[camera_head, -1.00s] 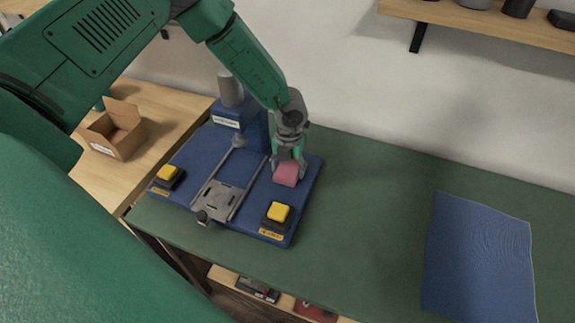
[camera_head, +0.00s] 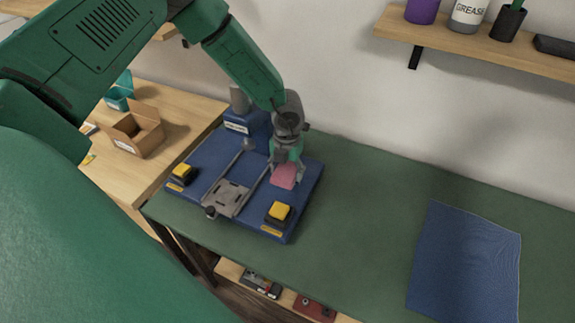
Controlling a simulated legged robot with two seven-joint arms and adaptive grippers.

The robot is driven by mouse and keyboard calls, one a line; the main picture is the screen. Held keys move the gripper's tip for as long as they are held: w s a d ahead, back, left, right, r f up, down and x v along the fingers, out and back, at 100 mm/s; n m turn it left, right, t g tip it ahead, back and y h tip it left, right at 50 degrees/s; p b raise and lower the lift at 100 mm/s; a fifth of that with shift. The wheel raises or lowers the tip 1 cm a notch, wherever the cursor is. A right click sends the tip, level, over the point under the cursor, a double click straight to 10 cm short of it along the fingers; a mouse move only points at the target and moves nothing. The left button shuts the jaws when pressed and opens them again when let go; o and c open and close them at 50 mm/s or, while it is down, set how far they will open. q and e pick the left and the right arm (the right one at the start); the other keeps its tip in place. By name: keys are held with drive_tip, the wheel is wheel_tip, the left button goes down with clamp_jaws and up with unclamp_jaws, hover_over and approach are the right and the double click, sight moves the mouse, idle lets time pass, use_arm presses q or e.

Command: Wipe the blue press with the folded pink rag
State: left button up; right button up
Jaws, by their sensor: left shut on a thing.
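The blue press (camera_head: 212,152) stands on the green work mat, with a grey sliding plate in its middle and a yellow button at each front corner. My left gripper (camera_head: 286,172) points down over the right side of the press base. It is shut on the folded pink rag (camera_head: 284,177), which is at the base's surface; I cannot tell how firmly it touches. The gripper hides part of the press behind it. My right gripper is not in view.
A blue cloth or mat (camera_head: 465,262) lies at the right of the green mat (camera_head: 360,210). An open cardboard box (camera_head: 137,132) stands on the wooden table at left. A wall shelf (camera_head: 480,42) holds containers. The green mat between press and blue cloth is clear.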

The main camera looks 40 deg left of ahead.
use_arm(q)
wheel_tip(320, 180, up, 2)
drive_tip(key=shift+s+r+p, duration=0.1)
drive_tip(key=shift+p, duration=0.5)
drive_tip(key=shift+r+p, duration=0.25)
drive_tip(key=shift+p, duration=0.05)
drive_tip(key=shift+a, duration=0.3)
